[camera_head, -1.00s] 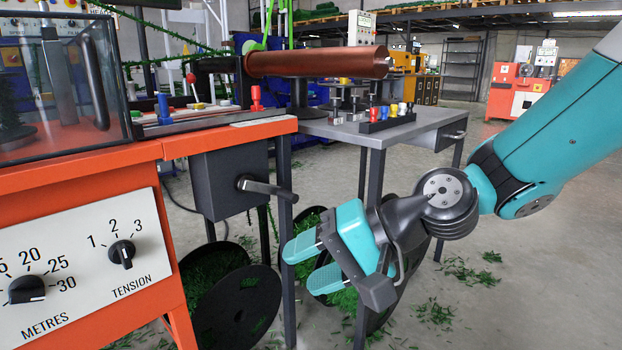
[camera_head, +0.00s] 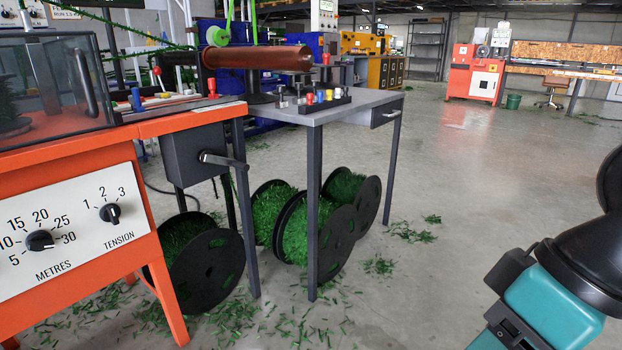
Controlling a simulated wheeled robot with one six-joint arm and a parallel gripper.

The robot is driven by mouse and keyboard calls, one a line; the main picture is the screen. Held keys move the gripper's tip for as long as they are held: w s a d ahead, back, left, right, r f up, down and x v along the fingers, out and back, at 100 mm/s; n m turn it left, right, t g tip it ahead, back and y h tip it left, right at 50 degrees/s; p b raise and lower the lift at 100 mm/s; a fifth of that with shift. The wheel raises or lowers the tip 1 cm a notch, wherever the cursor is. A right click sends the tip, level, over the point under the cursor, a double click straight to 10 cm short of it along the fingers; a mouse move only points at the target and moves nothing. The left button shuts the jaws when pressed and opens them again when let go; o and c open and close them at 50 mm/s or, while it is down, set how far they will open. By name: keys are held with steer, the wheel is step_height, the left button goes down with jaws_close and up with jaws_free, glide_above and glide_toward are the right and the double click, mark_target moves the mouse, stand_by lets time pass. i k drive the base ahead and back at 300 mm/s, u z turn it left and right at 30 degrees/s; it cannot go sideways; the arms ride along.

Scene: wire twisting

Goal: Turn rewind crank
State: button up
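The crank (camera_head: 222,161) is a short grey metal handle on the front of a dark grey box (camera_head: 190,152), under the right end of the orange machine. It points right and slightly down. My gripper (camera_head: 545,308) shows only in part at the lower right, teal and black, cut off by the picture's bottom edge. Its fingertips are out of view, so its opening cannot be told. It is far to the right of the crank, apart from it, and I see nothing held in the part that shows.
A grey table (camera_head: 355,103) stands beside the orange machine (camera_head: 172,125), its legs right of the crank. Green clippings are scattered there. Open concrete floor (camera_head: 470,190) lies to the right.

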mark_target(205, 157)
steer(key=z, duration=0.3)
steer(key=k, duration=0.25)
steer(key=u, duration=1.25)
steer(key=i, duration=1.2)
steer(key=u, duration=0.25)
